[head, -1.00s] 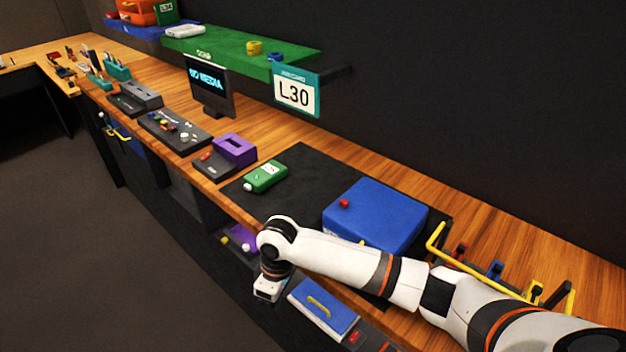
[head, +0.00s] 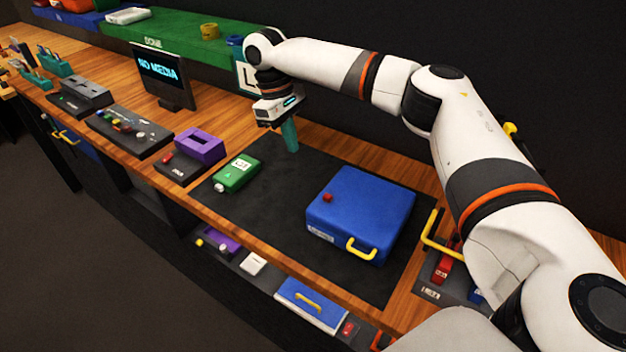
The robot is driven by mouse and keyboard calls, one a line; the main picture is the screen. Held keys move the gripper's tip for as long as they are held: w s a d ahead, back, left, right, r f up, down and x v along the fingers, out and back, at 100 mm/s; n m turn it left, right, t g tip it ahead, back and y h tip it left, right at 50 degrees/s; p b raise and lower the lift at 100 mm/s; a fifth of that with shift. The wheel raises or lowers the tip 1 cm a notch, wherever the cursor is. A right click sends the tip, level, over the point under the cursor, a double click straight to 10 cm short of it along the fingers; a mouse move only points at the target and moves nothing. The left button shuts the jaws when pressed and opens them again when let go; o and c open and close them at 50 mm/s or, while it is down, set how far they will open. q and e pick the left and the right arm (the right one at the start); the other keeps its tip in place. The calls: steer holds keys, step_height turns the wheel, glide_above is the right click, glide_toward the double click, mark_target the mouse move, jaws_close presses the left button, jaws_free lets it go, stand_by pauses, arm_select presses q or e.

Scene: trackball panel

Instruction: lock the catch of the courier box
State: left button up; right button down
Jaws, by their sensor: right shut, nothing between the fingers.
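The courier box appears to be the blue case (head: 362,205) lying on the dark mat. It has a yellow handle (head: 362,249) on its front side and a small red piece (head: 327,197) on its top near the left edge; I cannot tell whether that piece is the catch or how it is set. My right gripper (head: 291,146) points down above the mat, behind and left of the blue case and apart from it. Its teal fingers are together and empty. My left gripper is out of view.
A green device (head: 237,174) lies on the mat (head: 270,225) left of the case. A purple block on a base (head: 200,146), a control panel (head: 129,132) and a monitor (head: 163,75) stand farther left. A yellow rail (head: 437,235) rises at the right. A low shelf holds a blue panel (head: 311,304).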

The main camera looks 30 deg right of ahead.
mark_target(319, 197)
steer(key=s+f+p, duration=0.1)
steer(key=s+f, duration=0.1)
steer(key=f, duration=0.1)
steer(key=s+d+f+p, duration=0.1)
steer(key=s+f+p, duration=0.1)
steer(key=f, duration=0.1)
steer(key=s+d+f+p, duration=0.1)
steer(key=s+f, duration=0.1)
steer(key=f, duration=0.1)
steer(key=shift+d+f, duration=0.25)
steer(key=shift+f, duration=0.15)
